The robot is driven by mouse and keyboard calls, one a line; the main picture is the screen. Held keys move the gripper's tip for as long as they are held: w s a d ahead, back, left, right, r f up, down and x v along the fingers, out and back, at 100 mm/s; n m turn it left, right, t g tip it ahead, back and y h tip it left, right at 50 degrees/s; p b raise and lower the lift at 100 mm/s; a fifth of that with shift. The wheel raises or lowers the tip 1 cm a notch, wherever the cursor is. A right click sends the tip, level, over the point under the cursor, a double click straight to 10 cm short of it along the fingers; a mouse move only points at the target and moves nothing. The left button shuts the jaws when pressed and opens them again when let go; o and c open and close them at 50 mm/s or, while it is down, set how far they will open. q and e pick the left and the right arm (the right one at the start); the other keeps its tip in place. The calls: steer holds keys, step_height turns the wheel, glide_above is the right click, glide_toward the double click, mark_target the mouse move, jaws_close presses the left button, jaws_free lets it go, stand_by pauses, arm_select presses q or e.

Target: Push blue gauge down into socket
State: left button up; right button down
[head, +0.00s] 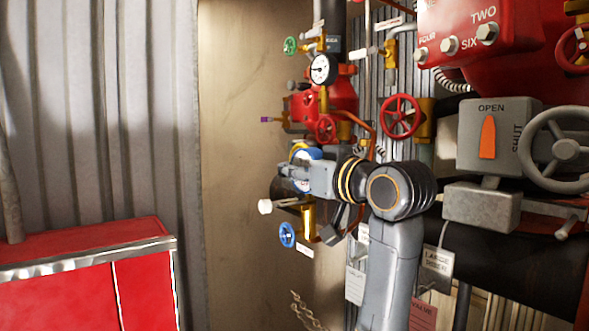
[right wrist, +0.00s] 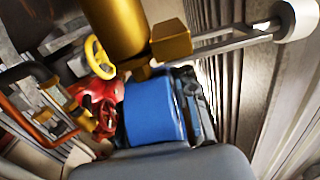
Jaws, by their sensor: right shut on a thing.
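The blue gauge (head: 308,153) shows in part behind my right gripper (head: 292,178) in the head view, at the pipework in the middle. In the right wrist view the blue gauge (right wrist: 155,110) is a blue rounded body beside a black finger of my right gripper (right wrist: 190,88). The right gripper is shut on the gauge. My gripper and arm hide much of the gauge in the head view. I cannot make out the socket or whether the gauge is seated in it. My left gripper is in neither view.
A white-ended lever (head: 265,206) and a blue handwheel (head: 287,235) sit just below the gripper. A white dial gauge (head: 323,69) and red handwheels (head: 400,116) are above. A grey valve box (head: 498,135) is right. A red cabinet (head: 75,280) stands lower left.

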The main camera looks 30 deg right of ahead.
steer(key=shift+f, duration=0.2)
steer(key=c, duration=1)
jaws_free()
steer(key=shift+o, duration=0.2)
steer(key=shift+s, duration=0.1)
steer(key=s+d, duration=0.1)
steer(key=s, duration=1)
steer(key=shift+s+d, duration=0.35)
steer(key=shift+d, duration=0.05)
